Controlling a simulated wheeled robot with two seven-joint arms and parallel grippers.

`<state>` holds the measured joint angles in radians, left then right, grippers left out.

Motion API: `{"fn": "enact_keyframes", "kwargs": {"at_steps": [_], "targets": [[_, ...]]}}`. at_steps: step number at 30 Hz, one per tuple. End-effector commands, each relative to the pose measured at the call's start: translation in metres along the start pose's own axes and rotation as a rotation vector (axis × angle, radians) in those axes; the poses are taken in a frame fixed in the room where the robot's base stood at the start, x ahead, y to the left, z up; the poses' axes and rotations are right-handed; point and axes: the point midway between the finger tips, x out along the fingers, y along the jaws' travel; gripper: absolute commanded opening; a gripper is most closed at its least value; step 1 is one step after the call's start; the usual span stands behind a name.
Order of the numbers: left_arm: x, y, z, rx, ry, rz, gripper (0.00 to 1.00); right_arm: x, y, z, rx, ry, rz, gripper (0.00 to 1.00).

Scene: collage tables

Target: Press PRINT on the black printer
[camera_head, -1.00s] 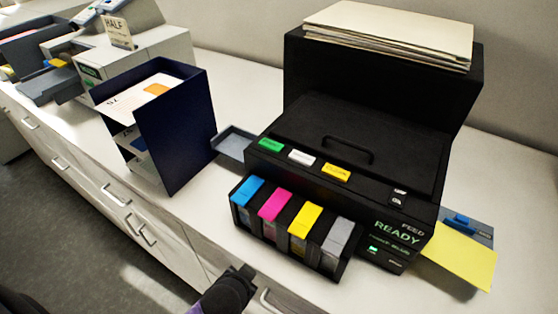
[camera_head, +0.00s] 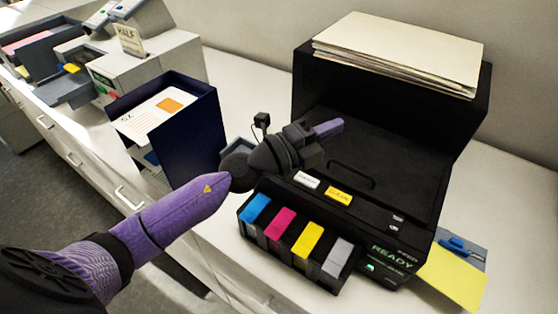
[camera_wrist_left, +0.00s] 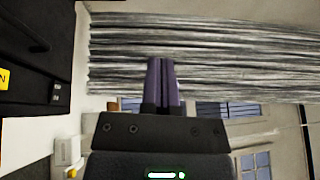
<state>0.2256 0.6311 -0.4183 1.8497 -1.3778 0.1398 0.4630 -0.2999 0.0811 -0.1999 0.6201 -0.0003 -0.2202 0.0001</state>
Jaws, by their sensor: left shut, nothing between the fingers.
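The black printer (camera_head: 400,170) stands on the white counter, with its READY display at the front right. A white button (camera_head: 306,180) and a yellow button (camera_head: 338,194) show on its front ledge; their lettering is too small to read. The green button to their left is hidden behind my left gripper (camera_head: 328,127). That gripper reaches in from the left, over the printer's left rear lid area, apart from the visible buttons. In the left wrist view its purple fingers (camera_wrist_left: 162,85) are shut together and empty, with part of the black printer (camera_wrist_left: 38,60) at left. My right gripper is not in view.
Blue, magenta, yellow and grey cartridges (camera_head: 295,240) line the printer's front. A paper stack (camera_head: 400,50) lies on its raised back. A navy paper holder (camera_head: 195,140) stands left. A yellow sheet (camera_head: 455,275) lies in a tray at right. A grey machine (camera_head: 150,70) stands farther left.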

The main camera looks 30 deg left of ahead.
Motion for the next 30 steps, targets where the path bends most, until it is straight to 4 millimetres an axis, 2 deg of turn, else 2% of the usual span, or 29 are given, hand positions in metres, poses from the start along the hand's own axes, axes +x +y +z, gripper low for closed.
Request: {"fn": "enact_keyframes", "kwargs": {"at_steps": [1, 4, 9, 13, 18, 30], "targets": [[0.003, 0.007, 0.005, 0.15, 0.096, 0.112, 0.0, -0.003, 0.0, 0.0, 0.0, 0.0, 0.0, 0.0], [-0.006, 0.034, 0.031, 0.391, 0.217, 0.397, 0.0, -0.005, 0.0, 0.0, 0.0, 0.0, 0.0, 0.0], [-0.032, 0.054, 0.078, 0.563, 0.235, 0.709, 0.0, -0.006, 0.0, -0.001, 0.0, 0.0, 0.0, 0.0], [-0.047, 0.058, 0.101, 0.615, 0.217, 0.842, 0.0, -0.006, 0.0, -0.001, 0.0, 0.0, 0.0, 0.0], [-0.054, 0.059, 0.112, 0.636, 0.205, 0.902, 0.0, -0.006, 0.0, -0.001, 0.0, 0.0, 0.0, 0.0], [-0.055, 0.063, 0.111, 0.635, 0.207, 0.901, 0.0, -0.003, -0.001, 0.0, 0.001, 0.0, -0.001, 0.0]]}}
